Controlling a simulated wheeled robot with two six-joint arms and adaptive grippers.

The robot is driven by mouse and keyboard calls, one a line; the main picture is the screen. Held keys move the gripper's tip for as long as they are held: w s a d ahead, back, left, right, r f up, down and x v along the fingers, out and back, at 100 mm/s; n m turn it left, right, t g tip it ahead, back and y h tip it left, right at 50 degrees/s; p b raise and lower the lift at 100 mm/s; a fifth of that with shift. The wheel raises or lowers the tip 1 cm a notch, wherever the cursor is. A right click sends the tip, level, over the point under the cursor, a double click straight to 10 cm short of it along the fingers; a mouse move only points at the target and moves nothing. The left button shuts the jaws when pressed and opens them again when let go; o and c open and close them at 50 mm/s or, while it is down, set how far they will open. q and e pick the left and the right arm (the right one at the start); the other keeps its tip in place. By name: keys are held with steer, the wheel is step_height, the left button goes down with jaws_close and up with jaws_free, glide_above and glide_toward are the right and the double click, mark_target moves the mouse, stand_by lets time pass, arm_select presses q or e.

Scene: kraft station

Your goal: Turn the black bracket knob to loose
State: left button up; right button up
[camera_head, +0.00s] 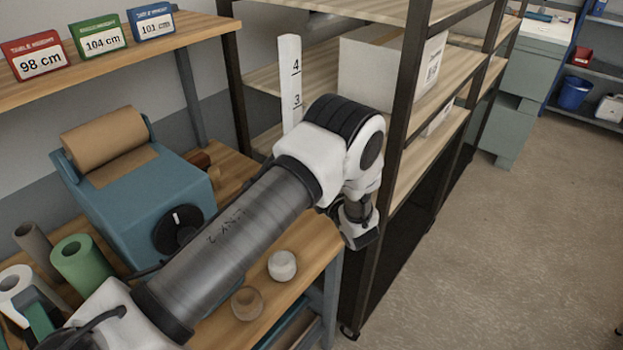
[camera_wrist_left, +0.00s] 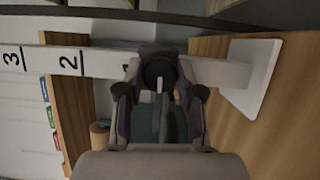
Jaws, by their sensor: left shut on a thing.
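The black bracket knob (camera_wrist_left: 157,70) sits on the white numbered measuring post in the left wrist view. A short pale mark on its face runs along the picture's vertical. My left gripper (camera_wrist_left: 160,88) has one finger on either side of the knob and is shut on it. The post (camera_wrist_left: 68,62) lies across the picture with its white foot (camera_wrist_left: 251,78) at the right. In the head view the upper part of the post (camera_head: 290,75) shows behind my left arm, which hides the knob and the gripper's fingers. My right gripper is not in view.
A blue dispenser (camera_head: 150,195) with a brown paper roll and its own dark dial (camera_head: 178,230) stands on the wooden bench. Several tape rolls lie nearby. A dark-framed shelf (camera_head: 395,150) stands close beside my left arm.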

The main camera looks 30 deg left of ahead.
arm_select(q)
steer(key=n+y+b, duration=0.1)
steer(key=n+b, duration=0.3)
steer(key=b, duration=0.1)
steer(key=shift+f+y, duration=0.1)
steer(key=shift+y, duration=0.3)
steer(key=o, duration=1.1)
steer(key=shift+o, duration=0.2)
steer(key=shift+a, duration=0.15)
steer(key=v, duration=0.7)
steer(key=shift+s+d, duration=0.15)
steer(key=shift+d, duration=0.05)
